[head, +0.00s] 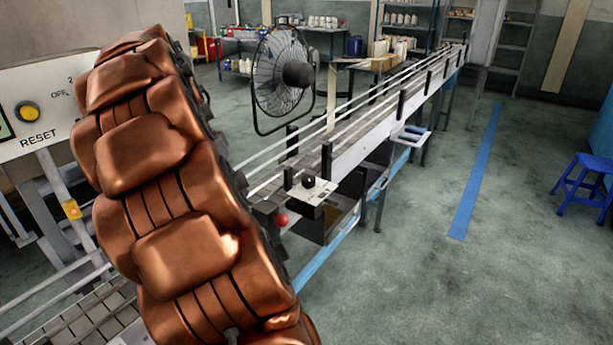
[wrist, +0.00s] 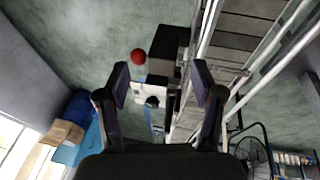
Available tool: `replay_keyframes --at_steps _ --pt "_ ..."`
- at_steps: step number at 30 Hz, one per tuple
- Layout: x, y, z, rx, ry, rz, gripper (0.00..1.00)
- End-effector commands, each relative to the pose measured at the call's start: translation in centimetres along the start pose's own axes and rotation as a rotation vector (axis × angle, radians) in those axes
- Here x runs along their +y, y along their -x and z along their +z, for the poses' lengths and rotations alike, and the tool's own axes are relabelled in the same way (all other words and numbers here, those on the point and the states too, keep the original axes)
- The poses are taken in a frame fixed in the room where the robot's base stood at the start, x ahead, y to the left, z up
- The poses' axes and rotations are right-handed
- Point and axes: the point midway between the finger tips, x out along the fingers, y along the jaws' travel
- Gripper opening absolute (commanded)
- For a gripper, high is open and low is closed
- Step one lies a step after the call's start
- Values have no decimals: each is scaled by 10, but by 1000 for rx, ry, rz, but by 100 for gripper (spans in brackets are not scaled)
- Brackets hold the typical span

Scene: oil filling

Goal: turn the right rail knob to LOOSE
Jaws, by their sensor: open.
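A small black knob (head: 308,182) stands on a white plate (head: 312,194) at the near end of the conveyor's right side. A red ball-shaped knob (head: 281,220) sits just left of and below it. I cannot read any LOOSE mark or tell how the black knob is turned. In the wrist view my gripper (wrist: 161,76) is open and empty, its two dark fingers apart. The black knob (wrist: 152,101) shows between the fingers, beyond them, with the red knob (wrist: 138,56) above it. I see no contact. My gripper does not show in the head view.
The conveyor (head: 370,110) with its guide rails runs away to the back right. A black fan (head: 284,76) stands behind it. A panel with a yellow RESET button (head: 28,112) is at left. A blue stool (head: 584,186) stands far right.

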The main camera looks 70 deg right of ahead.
Motion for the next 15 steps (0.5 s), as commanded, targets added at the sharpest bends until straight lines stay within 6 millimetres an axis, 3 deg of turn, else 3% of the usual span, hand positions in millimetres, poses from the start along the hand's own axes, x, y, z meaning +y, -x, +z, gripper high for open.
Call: replay_keyframes --at_steps 1,6,15 --pt "-2 -3 -22 9 -72 9 67" --pt "-4 -16 -84 33 -309 42 67" --pt "10 -52 -177 59 -676 80 67"
